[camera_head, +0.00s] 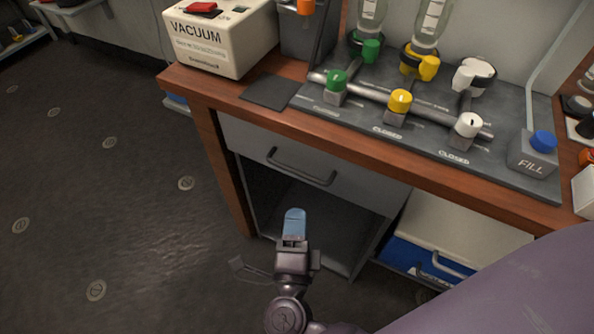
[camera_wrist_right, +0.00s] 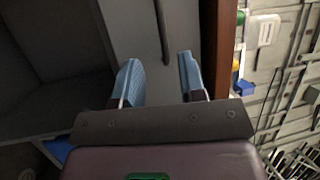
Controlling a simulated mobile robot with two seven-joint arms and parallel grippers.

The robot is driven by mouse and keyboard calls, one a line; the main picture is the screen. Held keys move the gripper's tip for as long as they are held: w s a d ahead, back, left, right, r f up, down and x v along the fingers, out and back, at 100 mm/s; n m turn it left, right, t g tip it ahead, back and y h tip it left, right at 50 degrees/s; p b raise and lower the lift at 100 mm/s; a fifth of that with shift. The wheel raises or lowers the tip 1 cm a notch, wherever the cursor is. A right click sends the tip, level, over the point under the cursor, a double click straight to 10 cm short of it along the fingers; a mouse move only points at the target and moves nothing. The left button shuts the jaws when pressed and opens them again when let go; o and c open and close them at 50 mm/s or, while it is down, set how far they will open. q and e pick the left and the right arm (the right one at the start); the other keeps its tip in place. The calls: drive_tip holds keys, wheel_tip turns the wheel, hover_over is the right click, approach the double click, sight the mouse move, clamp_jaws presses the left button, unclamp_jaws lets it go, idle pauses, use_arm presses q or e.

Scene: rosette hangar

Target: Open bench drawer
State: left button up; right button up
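The bench drawer has a plain grey front (camera_head: 362,178) under the wooden bench top and looks shut. Its dark bar handle (camera_head: 301,168) runs across the front. My right gripper (camera_head: 294,222), with blue fingertips, is below the handle and apart from it in the head view. In the right wrist view my right gripper (camera_wrist_right: 160,78) is open and empty. The drawer front (camera_wrist_right: 140,25) is ahead of it, and the handle (camera_wrist_right: 162,32) lies in line with the gap between the fingers. My left gripper is not in view.
An open grey compartment (camera_head: 318,222) lies under the drawer. A blue and white cooler (camera_head: 455,240) stands to its right. The wooden bench top (camera_head: 228,93) carries a vacuum unit (camera_head: 225,40) and a valve panel (camera_head: 360,118). The dark floor at left is clear.

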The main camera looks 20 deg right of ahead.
sight(300, 172)
drive_tip(key=x, duration=1)
drive_tip(key=shift+w+r, duration=0.2)
clamp_jaws()
